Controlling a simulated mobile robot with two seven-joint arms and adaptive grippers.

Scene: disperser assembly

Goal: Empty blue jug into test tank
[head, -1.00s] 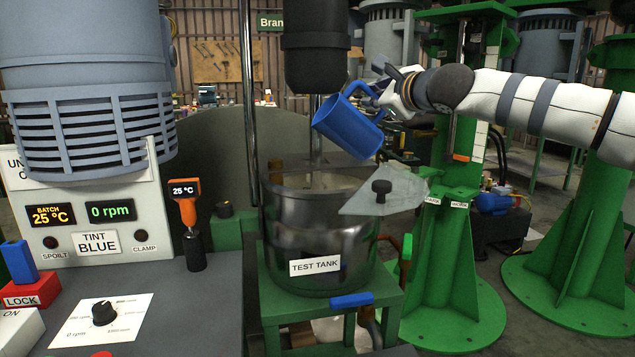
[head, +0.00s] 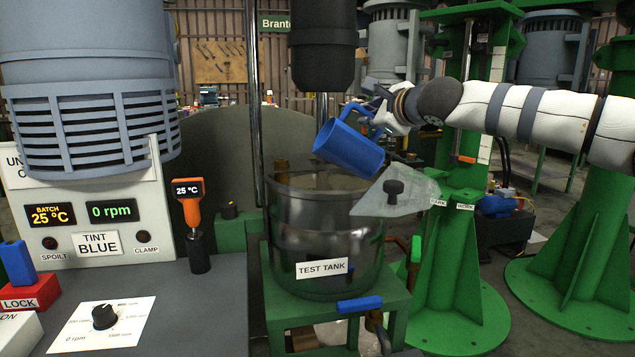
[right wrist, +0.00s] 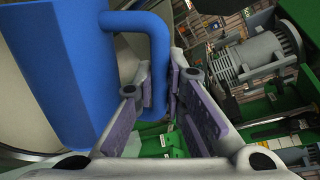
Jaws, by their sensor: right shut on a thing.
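My right gripper (head: 378,112) is shut on the jug's handle; in the right wrist view the fingers (right wrist: 160,90) close around the blue handle beside the jug body (right wrist: 70,75). No stream from the jug shows. My left gripper is not in view.
A dark mixer head (head: 322,55) and its shaft hang over the tank. A thin steel post stands left of the tank. The panel (head: 85,215) reads 25 °C and 0 rpm. A green column (head: 450,240) stands right of the tank.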

